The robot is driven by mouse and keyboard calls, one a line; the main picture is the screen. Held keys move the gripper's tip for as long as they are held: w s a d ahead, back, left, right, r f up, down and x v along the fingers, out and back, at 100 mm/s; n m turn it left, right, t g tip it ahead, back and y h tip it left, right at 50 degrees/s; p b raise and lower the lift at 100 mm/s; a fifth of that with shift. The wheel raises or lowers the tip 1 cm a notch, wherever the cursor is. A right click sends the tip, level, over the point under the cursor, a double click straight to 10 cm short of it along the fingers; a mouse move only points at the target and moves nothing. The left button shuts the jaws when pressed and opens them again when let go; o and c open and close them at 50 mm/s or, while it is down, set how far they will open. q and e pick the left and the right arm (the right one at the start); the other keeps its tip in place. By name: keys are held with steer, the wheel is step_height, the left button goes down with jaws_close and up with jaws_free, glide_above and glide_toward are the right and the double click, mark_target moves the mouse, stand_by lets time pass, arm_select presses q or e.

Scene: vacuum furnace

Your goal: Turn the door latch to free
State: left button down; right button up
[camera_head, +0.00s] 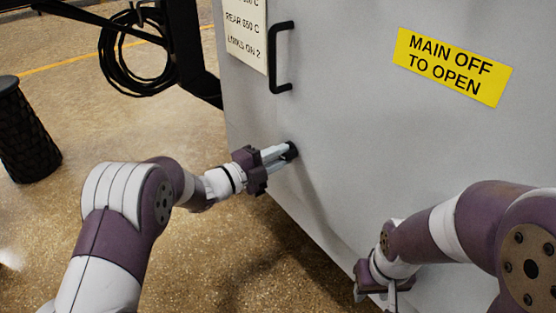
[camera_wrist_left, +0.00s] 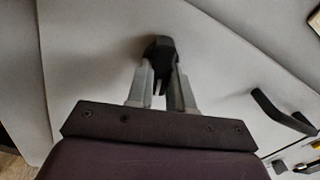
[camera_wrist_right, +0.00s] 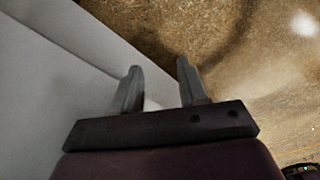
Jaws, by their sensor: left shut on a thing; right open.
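The door latch (camera_head: 291,149) is a small black knob on the grey furnace door (camera_head: 350,120), below the black handle. My left gripper (camera_head: 284,153) is shut on the latch, with its fingers on either side of it. In the left wrist view the dark latch (camera_wrist_left: 159,48) sits between the fingertips of that gripper (camera_wrist_left: 160,80). The fingers hide part of the latch, and I cannot tell its angle. My right gripper (camera_wrist_right: 157,80) is open and empty, near the lower edge of the door; in the head view it is partly hidden by my right arm.
A black bar handle (camera_head: 281,58) stands out from the door above the latch. A yellow sign (camera_head: 452,67) reads "MAIN OFF TO OPEN". A white notice (camera_head: 246,32) is at the top left. A coiled black cable (camera_head: 122,62) hangs behind. A dark bin (camera_head: 27,133) stands on the open floor at left.

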arm_select(q)
steer(key=shift+m+b, duration=0.3)
steer(key=shift+m, duration=0.3)
steer(key=c, duration=1)
jaws_free()
steer(key=shift+d, duration=0.15)
steer(key=p+v, duration=0.5)
steer(key=v, duration=0.7)
steer(key=shift+s+a, duration=0.15)
steer(key=shift+a, duration=0.2)
